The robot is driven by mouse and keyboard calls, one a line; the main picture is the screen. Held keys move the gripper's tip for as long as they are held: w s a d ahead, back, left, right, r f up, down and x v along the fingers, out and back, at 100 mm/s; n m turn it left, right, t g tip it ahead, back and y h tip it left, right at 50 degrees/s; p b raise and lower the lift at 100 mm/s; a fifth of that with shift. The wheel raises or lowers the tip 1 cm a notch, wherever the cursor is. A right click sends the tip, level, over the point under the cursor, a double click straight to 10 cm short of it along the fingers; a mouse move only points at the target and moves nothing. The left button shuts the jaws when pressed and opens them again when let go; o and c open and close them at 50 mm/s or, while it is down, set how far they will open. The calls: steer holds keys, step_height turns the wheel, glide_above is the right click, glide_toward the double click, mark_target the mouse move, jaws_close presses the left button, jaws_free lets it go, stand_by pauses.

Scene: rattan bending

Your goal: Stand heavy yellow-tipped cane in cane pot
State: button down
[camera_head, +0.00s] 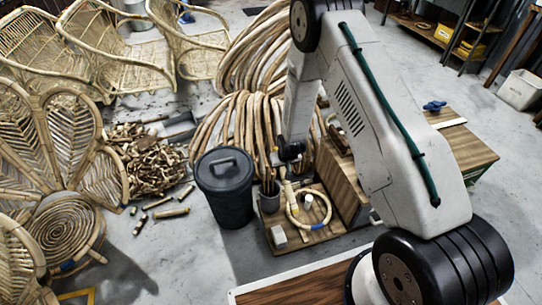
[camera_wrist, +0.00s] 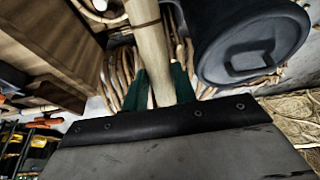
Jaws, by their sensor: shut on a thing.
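My gripper (camera_wrist: 161,86) is shut on a thick pale cane (camera_wrist: 148,50), with a green finger on each side. The cane runs up out of the wrist view and has a dark band near the top edge. In the head view my gripper (camera_head: 290,152) hangs above a low wooden platform, and the pale cane (camera_head: 288,192) points down below it. A small grey pot (camera_head: 269,203) with dark stick ends in it stands on the platform, just left of the cane. The cane appears beside the pot. I cannot make out a yellow tip clearly.
A dark lidded bin (camera_head: 225,188) stands left of the pot. A bent rattan ring (camera_head: 326,212) and a pale block (camera_head: 278,236) lie on the platform (camera_head: 327,234). Large rattan coils (camera_head: 235,125) stand behind. A wooden box (camera_head: 345,180) is close on the right.

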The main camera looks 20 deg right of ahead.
steer(key=w+f+t, duration=0.1)
steer(key=w+t, duration=0.2)
steer(key=w+f+t, duration=0.1)
steer(key=w, duration=0.1)
steer(key=shift+a+f, duration=0.35)
steer(key=shift+a, duration=0.05)
steer(key=shift+w+a+f+t, duration=0.2)
steer(key=shift+w+f+t, duration=0.3)
steer(key=shift+f+t, duration=1.75)
steer(key=shift+w+a+f+t, duration=0.4)
steer(key=shift+f+t, duration=0.6)
steer(key=shift+f, duration=2.5)
steer(key=shift+w+a+f+t, duration=0.1)
steer(key=shift+w+f+t, duration=0.5)
steer(key=shift+f+t, duration=1.65)
steer(key=shift+f+g, duration=0.6)
steer(key=c, duration=1)
jaws_free()
steer(key=shift+c, duration=0.2)
steer(key=s, duration=0.7)
steer(key=shift+s, duration=0.4)
